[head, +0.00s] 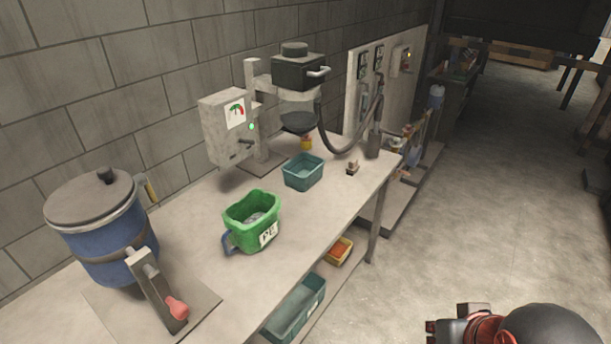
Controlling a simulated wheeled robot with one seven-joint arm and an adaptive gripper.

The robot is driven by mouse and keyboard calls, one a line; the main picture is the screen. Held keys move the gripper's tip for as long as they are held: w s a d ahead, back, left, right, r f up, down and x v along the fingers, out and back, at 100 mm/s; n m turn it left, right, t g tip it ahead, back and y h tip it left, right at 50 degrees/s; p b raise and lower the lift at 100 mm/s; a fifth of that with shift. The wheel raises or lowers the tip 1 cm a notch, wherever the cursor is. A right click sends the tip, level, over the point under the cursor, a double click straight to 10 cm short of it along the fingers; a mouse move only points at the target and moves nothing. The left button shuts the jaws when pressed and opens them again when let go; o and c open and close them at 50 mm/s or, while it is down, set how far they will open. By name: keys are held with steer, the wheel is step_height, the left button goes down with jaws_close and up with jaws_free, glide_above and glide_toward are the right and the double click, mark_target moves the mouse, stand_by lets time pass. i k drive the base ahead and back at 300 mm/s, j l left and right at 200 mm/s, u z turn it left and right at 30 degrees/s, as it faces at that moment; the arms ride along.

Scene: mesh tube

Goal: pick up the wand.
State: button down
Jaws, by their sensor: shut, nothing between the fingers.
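A slim grey upright piece that looks like the wand (375,132) stands at the far right end of the workbench. The dark hose (345,150) loops from the machine toward it. Its lower end meets a grey cup-like holder, and I cannot tell how it sits there. My gripper (434,331) is at the bottom edge, right of the bench and well apart from the wand. It is shut and empty, and partly cut off by the frame.
On the workbench (190,215) stand a blue lidded pot (105,240), a green tub (252,222), a teal bin (303,172) and a grey machine (228,130). A teal crate (296,308) and a yellow tray (339,251) are below. The floor (500,210) right is clear.

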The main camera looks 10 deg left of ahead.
mark_target(379, 109)
steer(key=i+l+u, duration=0.1)
steer(key=i, duration=0.45)
steer(key=i+l+u, duration=0.1)
steer(key=i+l, duration=0.2)
steer(key=i, duration=0.25)
steer(key=i+l+u, duration=0.1)
steer(key=i+l, duration=0.15)
steer(key=i, duration=0.25)
steer(key=i+l+u, duration=0.1)
steer(key=i+l, duration=0.2)
steer(key=i, duration=0.25)
steer(key=i+l+u, duration=0.1)
steer(key=i+l, duration=0.2)
steer(key=i, duration=0.2)
